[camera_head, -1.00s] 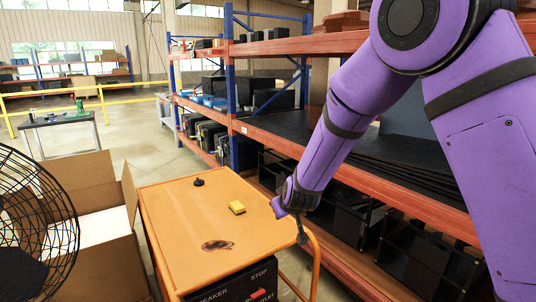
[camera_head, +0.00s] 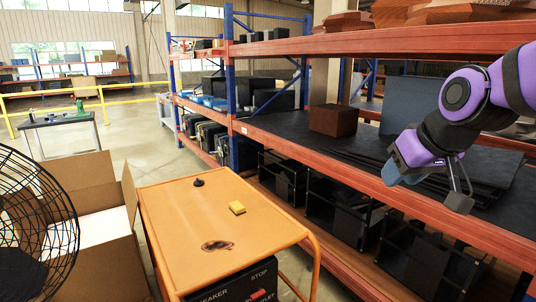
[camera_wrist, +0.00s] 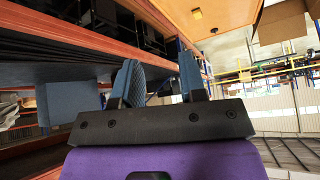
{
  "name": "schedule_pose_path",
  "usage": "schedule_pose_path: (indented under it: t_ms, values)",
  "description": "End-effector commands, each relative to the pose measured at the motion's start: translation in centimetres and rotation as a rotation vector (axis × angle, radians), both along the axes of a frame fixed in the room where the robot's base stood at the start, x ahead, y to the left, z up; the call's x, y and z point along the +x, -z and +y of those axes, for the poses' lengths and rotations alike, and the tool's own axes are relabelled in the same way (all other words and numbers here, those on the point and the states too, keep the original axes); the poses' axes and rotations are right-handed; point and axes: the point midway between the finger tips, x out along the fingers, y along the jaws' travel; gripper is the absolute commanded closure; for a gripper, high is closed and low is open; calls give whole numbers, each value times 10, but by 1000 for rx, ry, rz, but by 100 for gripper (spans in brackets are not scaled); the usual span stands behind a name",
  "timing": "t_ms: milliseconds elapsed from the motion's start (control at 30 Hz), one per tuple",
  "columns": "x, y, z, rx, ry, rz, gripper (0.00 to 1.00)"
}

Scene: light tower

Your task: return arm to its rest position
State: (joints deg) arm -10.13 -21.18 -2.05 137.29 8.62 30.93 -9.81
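My gripper (camera_head: 426,188) hangs at the right of the head view, in front of the shelf rack, at the end of my purple arm. In the wrist view my gripper's two blue-padded fingers (camera_wrist: 159,78) stand apart with nothing between them, so it is open and empty. My arm is folded back toward the right edge, clear of the orange cart (camera_head: 180,220). The orange cart also shows at the top of the wrist view (camera_wrist: 232,12).
A yellow block (camera_head: 237,208) and a black knob (camera_head: 198,182) are on the cart top, near a dark patch (camera_head: 217,246). The shelf's red-orange beam (camera_head: 345,170) runs close to my gripper. A brown box (camera_head: 333,120) sits on the shelf. A fan (camera_head: 30,225) and open carton (camera_head: 105,215) stand left.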

Motion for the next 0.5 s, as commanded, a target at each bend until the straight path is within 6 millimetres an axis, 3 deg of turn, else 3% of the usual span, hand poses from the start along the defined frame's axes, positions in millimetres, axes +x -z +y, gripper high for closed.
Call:
schedule_pose_path:
  t_ms: [33, 300, 500]
  values:
    - [-18, -6, -9, -3, 21, 5, 62]
    - [-104, -13, -45, -37, 138, 73, 62]
    - [-143, -10, -58, -59, 201, 107, 62]
